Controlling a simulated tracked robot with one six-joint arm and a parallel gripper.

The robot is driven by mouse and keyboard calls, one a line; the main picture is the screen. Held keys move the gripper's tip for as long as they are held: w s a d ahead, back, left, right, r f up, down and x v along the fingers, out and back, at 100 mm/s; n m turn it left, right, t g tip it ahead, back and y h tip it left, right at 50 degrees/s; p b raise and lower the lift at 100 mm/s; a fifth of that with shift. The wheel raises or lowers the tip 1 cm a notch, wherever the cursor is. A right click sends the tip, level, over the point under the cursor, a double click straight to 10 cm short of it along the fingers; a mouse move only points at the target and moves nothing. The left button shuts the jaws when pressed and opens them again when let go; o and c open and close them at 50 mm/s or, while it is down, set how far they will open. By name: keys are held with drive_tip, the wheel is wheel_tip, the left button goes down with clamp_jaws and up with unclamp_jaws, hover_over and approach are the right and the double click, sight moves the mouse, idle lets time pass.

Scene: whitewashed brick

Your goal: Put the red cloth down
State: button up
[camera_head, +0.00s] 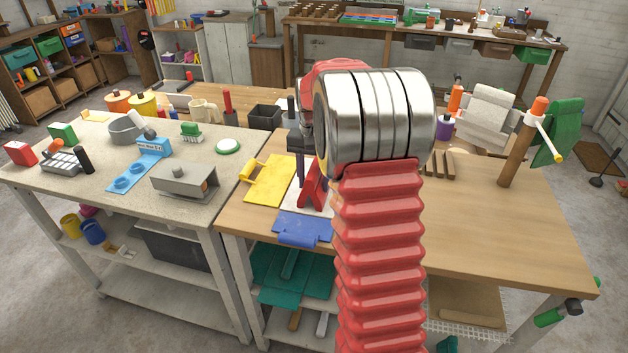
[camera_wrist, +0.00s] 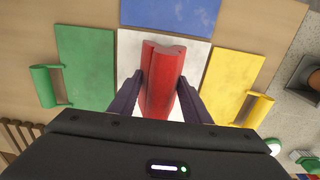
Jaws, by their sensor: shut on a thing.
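My gripper (camera_wrist: 160,84) is shut on the red cloth (camera_wrist: 163,62), which is folded and hangs between the two dark fingers. The cloth is over a white square (camera_wrist: 203,52) on the wooden table. In the head view the red cloth (camera_head: 313,188) shows beside my arm, over the white square (camera_head: 323,206). I cannot tell whether its lower end touches the square. Around the square lie a green panel (camera_wrist: 84,60), a blue panel (camera_wrist: 180,12) and a yellow panel (camera_wrist: 232,80). My arm hides part of this area in the head view.
A grey table (camera_head: 110,190) with a toy phone, a blue strip and a grey box adjoins on the left. A wooden post (camera_head: 520,150) with a green cloth (camera_head: 558,135) stands at the right. The wooden table's right front (camera_head: 490,235) is clear.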

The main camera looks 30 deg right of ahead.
drive_tip(key=o, duration=1.2)
drive_tip(key=shift+c, duration=0.2)
wheel_tip(320, 180, up, 12)
idle(0.5)
